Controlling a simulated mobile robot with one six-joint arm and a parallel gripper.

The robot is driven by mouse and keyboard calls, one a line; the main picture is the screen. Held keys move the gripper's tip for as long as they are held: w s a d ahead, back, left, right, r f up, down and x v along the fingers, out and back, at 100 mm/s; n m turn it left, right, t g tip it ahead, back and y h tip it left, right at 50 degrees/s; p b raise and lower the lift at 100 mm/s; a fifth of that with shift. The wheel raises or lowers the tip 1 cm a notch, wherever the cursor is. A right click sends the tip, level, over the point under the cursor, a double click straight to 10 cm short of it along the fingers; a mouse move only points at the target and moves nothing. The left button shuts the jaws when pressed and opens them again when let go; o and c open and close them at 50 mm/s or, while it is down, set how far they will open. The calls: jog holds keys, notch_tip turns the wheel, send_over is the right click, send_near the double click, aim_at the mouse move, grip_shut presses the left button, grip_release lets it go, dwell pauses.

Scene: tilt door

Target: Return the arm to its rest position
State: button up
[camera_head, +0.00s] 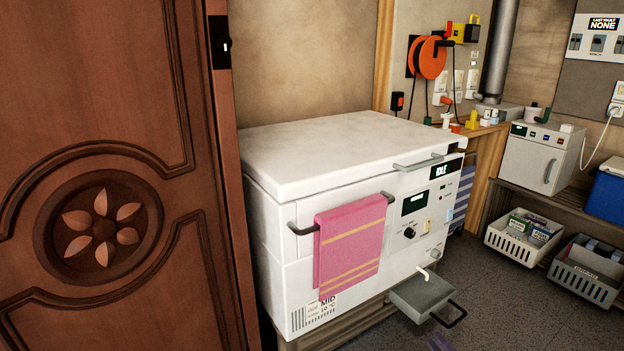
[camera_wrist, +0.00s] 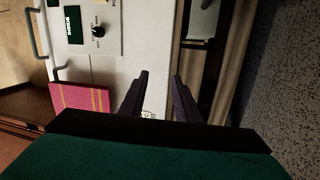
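My gripper (camera_wrist: 160,76) shows in the wrist view with its two dark purple fingers apart and nothing between them. It is open, over the front of a white machine (camera_wrist: 145,40). The machine (camera_head: 350,145) stands in the middle of the head view, with its top lid down. A pink towel (camera_head: 348,245) with yellow stripes hangs over its front handle. The towel (camera_wrist: 80,97) also shows left of the fingers in the wrist view. In the head view, a small purple patch at the bottom edge may be a fingertip; the rest of my arm is out of view.
A carved wooden door (camera_head: 60,150) fills the left side. A grey tray (camera_head: 425,294) with a black handle sticks out low at the machine's front. Dark floor (camera_head: 490,310) is clear at lower right.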

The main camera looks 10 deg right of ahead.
jog(key=w+a+r+m+g+h+p, duration=0.1)
jog(key=w+a+r+m+g+p, duration=0.2)
jog(key=a+p, duration=0.5)
jog(key=w+a+r+m+h+p, duration=0.2)
jog(key=w+a+r+p, duration=0.2)
jog(key=a, duration=0.7)
jog(key=w+a+r+m+g+h+p, duration=0.1)
jog(key=w+a+r+m+g+p, duration=0.2)
jog(key=a+p, duration=0.55)
jog(key=s+a+f+m+g+h+p, duration=0.1)
jog(key=s+a+f+m+g+p, duration=0.15)
jog(key=s, duration=0.45)
jog(key=s+a+f+m+g+h+p, duration=0.1)
jog(key=s+f+m+g, duration=0.1)
jog(key=s+g, duration=0.3)
jog(key=s+a+f+m+g+h+p, duration=0.1)
jog(key=s+a+f+m+g, duration=0.15)
jog(key=s, duration=0.55)
jog(key=s+a+r+m+g+y, duration=0.1)
jog(key=s+m+g, duration=0.4)
jog(key=s, duration=1.4)
jog(key=a+r+g, duration=0.1)
jog(key=g, duration=0.2)
jog(key=shift+a+r+g, duration=0.15)
jog(key=shift+r+g, duration=0.05)
jog(key=shift+g, duration=0.1)
dwell(0.8)
